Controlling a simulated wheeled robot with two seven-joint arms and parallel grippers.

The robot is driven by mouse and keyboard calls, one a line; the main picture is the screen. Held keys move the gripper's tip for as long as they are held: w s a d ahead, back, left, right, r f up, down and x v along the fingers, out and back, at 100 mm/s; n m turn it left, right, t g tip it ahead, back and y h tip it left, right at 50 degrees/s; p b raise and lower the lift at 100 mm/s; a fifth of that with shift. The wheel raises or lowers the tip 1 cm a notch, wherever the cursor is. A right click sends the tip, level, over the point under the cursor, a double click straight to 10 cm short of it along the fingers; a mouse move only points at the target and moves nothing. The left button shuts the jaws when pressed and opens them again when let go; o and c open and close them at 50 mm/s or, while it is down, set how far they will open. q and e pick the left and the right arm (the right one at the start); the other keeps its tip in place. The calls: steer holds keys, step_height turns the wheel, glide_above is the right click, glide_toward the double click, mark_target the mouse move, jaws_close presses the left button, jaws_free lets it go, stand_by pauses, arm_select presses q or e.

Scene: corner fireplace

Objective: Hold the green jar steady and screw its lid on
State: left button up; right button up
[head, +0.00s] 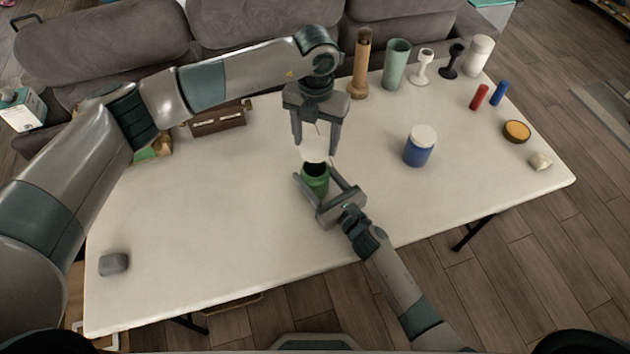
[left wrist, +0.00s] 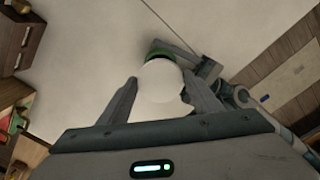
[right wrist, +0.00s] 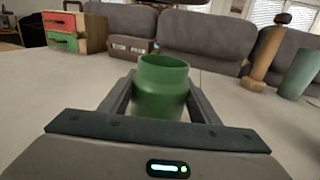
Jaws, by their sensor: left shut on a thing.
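The green jar (head: 316,183) stands upright on the table with its mouth open. It also shows in the right wrist view (right wrist: 163,88). My right gripper (head: 328,178) has its fingers on either side of the jar, apparently open with some room around it. My left gripper (head: 318,150) points down and is shut on the white lid (head: 314,155), held just above the jar's mouth and apart from it. In the left wrist view the lid (left wrist: 162,90) sits between the fingertips and hides most of the jar; only a green edge (left wrist: 170,50) shows.
A blue jar with a white lid (head: 420,147) stands to the right. Several tall items, including a wooden grinder (head: 360,65) and a green cup (head: 396,64), line the back edge. A brown box (head: 217,120) is at back left.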

mark_target(315, 179)
steer(key=shift+c, duration=0.9)
arm_select(q)
steer(key=shift+f, duration=2.5)
steer(key=shift+f, duration=0.15)
steer(key=shift+f, duration=0.75)
steer(key=shift+f, duration=0.55)
